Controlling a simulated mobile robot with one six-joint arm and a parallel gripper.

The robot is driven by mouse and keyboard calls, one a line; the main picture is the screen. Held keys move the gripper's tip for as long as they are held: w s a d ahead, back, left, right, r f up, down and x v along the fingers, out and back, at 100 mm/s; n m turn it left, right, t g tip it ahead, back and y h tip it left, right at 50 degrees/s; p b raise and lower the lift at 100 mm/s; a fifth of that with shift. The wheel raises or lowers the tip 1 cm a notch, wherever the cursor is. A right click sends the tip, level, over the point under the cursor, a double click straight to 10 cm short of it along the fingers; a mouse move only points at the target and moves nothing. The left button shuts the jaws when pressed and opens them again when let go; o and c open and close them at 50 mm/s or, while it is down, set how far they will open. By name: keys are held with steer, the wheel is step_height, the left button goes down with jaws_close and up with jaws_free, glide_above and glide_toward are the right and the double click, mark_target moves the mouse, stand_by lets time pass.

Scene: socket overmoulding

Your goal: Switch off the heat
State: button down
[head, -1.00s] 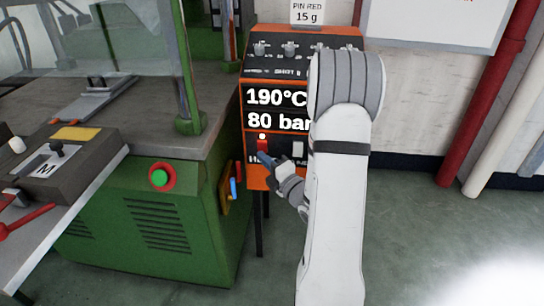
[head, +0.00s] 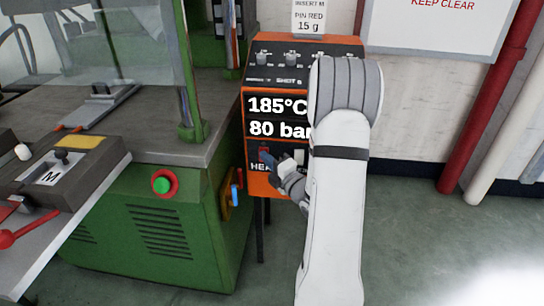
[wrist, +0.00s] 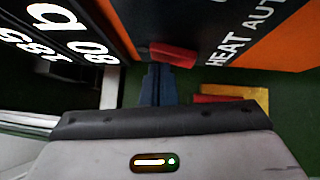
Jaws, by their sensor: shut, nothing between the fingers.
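The orange control box (head: 257,180) stands behind my arm, its display (head: 277,116) reading 185°C and 80 bar, the right end hidden. The heat switch (head: 263,151) is a dark red rocker above the partly covered "HEAT" label. No lit lamp shows above it. My gripper (head: 272,159) is shut and empty, its fingertips at or very near the switch. In the wrist view the red rocker (wrist: 173,54) juts out just beyond the dark blue fingertips (wrist: 158,75). I cannot tell whether they touch it.
The green press (head: 160,235) with a round green button (head: 162,185) stands left of the box. Its yellow plate (head: 227,198) carries a blue handle. A second switch (head: 299,157) sits right of the heat switch, close to my gripper. A red pipe (head: 480,110) runs at right.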

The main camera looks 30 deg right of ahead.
steer(key=s+a+r+p, duration=0.1)
steer(key=s+r+p, duration=0.1)
steer(key=s+p, duration=0.4)
steer(key=v, duration=0.2)
steer(key=shift+s+a+r+p, duration=0.15)
steer(key=shift+s+a+p, duration=0.05)
steer(key=shift+s+p, duration=0.15)
steer(key=shift+r+p+v, duration=0.1)
steer(key=shift+p+v, duration=0.95)
steer(key=shift+p, duration=0.35)
steer(key=shift+r+p+v, duration=0.15)
steer(key=shift+p+v, duration=0.9)
steer(key=shift+p, duration=0.3)
steer(key=shift+a, duration=0.1)
